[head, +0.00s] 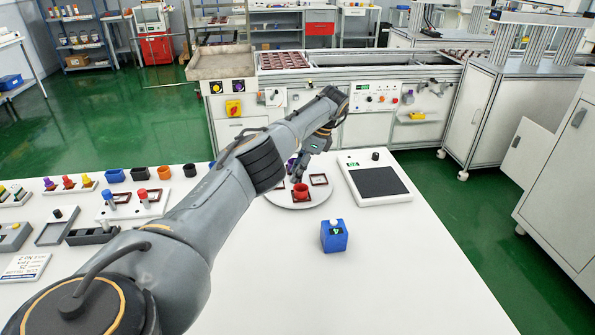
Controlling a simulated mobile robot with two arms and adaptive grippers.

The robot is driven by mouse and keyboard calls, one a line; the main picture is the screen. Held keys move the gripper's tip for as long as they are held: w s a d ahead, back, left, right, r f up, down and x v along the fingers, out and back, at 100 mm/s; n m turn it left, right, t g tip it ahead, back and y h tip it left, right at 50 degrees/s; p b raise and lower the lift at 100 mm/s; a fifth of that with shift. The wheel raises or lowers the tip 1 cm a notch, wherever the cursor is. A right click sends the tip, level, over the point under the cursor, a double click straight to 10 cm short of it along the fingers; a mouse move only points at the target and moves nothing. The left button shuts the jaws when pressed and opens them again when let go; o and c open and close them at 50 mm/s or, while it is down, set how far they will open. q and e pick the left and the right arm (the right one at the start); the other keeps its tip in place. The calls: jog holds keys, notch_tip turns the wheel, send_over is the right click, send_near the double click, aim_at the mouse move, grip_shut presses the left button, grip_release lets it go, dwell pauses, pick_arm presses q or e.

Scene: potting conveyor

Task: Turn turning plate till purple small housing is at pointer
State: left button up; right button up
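The round pale turning plate (299,204) lies on the white table, partly hidden by my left arm. On its near side stands a red housing (300,191) in a dark square frame. Another square frame (319,180) lies on the plate to the right. A bit of purple (291,164), perhaps the purple small housing, shows at the plate's far left, mostly hidden by my arm and gripper. My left gripper (297,177) points down over the plate behind the red housing; its finger opening and any contact are unclear. I cannot make out a pointer for certain. My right gripper is out of view.
A blue block (334,238) with a white top stands in front of the plate. A white panel with a dark pad (379,182) lies right of it. Several coloured cups and holders, including a blue cup (115,176), stand at the left. The table's front right is clear.

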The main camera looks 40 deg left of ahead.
pick_arm(q)
notch_tip(320, 180, up, 10)
jog(key=shift+f, duration=0.1)
dwell(0.7)
